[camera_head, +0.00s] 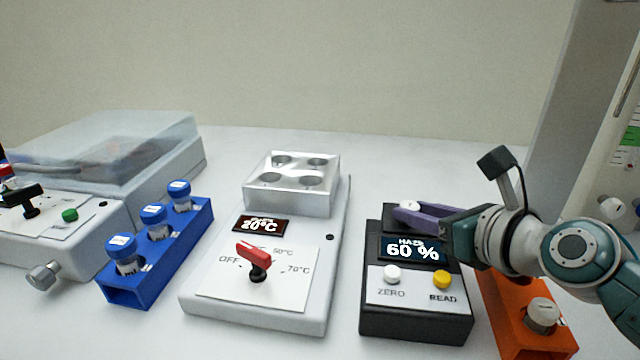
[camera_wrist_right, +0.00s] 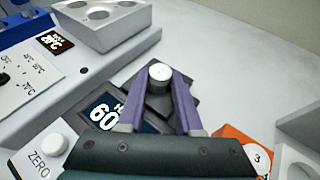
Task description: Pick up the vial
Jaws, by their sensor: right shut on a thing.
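My right gripper (camera_head: 406,212) reaches in from the right over the black haze meter (camera_head: 414,324). Its purple fingers are shut on a white-capped vial (camera_head: 408,205), at the back part of the meter. The vial's cap also shows between the fingertips in the right wrist view (camera_wrist_right: 160,73). The vial's body is mostly hidden by the fingers, and I cannot tell whether it sits in the meter's well or just above it. The meter's display reads 60 %. My left gripper is not in view.
An orange rack (camera_head: 508,322) with another white-capped vial (camera_head: 542,314) stands right of the meter. A heating block device (camera_head: 258,318) is left of it, then a blue rack (camera_head: 150,284) with three blue-capped vials. A clear-lidded machine (camera_head: 110,135) stands at far left.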

